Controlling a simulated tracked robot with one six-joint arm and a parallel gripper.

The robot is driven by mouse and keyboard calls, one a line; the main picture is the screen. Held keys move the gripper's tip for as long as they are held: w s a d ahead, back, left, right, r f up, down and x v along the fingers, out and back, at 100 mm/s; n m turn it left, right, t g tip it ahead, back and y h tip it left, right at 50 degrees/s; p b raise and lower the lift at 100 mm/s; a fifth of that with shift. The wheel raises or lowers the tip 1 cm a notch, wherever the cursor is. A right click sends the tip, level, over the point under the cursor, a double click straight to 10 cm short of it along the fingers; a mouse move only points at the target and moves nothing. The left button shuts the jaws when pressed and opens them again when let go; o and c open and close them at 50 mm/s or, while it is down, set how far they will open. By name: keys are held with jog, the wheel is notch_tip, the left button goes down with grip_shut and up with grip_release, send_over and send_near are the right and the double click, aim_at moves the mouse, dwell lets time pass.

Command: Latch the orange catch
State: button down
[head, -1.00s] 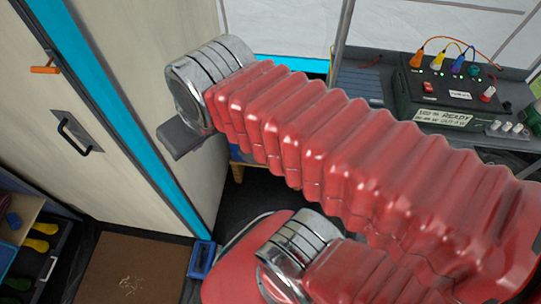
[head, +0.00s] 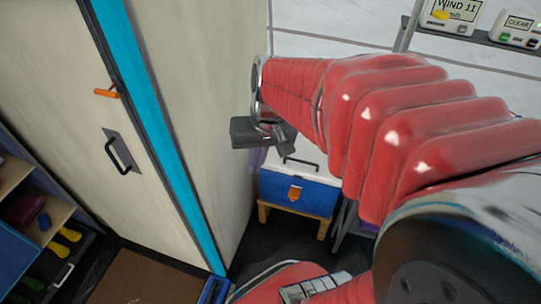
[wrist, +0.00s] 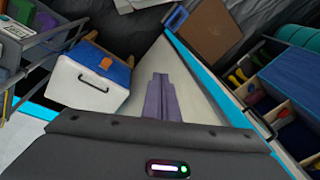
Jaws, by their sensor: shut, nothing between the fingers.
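An orange catch (head: 295,192) sits on the blue front of a cooler (head: 310,168) with a white lid and dark handle. In the wrist view the same catch (wrist: 105,63) shows small at the upper left. A second orange piece, a small lever (head: 106,92), is on the cream door (head: 60,125) at left, above a black pull handle. My gripper (head: 257,160), with purple fingers, hangs beside the pale panel edge, left of and above the cooler. In the wrist view its fingers (wrist: 160,85) are shut together and empty, apart from both orange pieces.
Blue trim (head: 150,110) edges the door. An open shelf unit (head: 30,205) with yellow-handled items stands at lower left. A brown mat (head: 140,280) lies on the floor. A shelf (head: 490,38) with labelled devices is at upper right. Dark floor is clear before the cooler.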

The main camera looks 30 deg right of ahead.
aim_at(294, 195)
jog(key=d+f+m+y, duration=0.5)
jog(key=d+f+m, duration=0.2)
jog(key=d+f, duration=1.05)
jog(key=s+d+f+m+t+h, duration=0.1)
jog(key=s+d+f+m+t, duration=0.2)
jog(key=d+f, duration=0.3)
jog(key=s+d+f+m+t, duration=0.4)
jog(key=d+f+t, duration=0.1)
jog(key=f, duration=1.1)
jog(key=s+d+f+m+t+h, duration=0.1)
jog(key=s+d+f+m+t, duration=0.2)
jog(key=d+f, duration=0.4)
notch_tip(294, 195, down, 4)
jog(key=shift+s+f+m+t+h, duration=0.1)
jog(key=shift+s+m+t+h, duration=0.2)
jog(key=shift+m+t, duration=0.15)
jog(key=shift+w, duration=0.15)
jog(key=a+r+x, duration=0.2)
jog(key=a+x, duration=0.1)
jog(key=x, duration=1.7)
jog(key=shift+w+a, duration=0.25)
jog(key=shift+w, duration=0.05)
jog(key=shift+s, duration=0.1)
